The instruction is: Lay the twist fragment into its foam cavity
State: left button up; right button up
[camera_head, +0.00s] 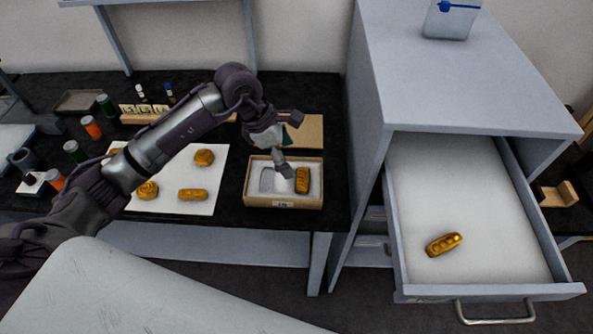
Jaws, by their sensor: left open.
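A small open box (249,201) on the dark bench holds pale foam. An elongated gilt piece (302,180) sits at the foam's right side. An empty-looking grey cavity (267,180) shows at its left. Another elongated gilt piece (444,244), with a row of bumps, lies in the open drawer. I cannot tell for sure which gilt piece is the twist fragment. My left gripper (284,169) is open over the middle of the box, pointing down, just left of the piece in the foam. It hides part of the foam. My right gripper is not in view.
A white sheet (215,175) left of the box bears several gilt pieces. The drawer (480,200) is pulled out from a grey cabinet (440,80) on the right. Small bottles and a tray (78,101) stand at the bench's left. A brown lid-like panel (308,130) lies behind the box.

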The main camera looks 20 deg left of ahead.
pick_arm(q)
jog(key=shift+b+v, duration=0.35)
jog(key=shift+v, duration=1.7)
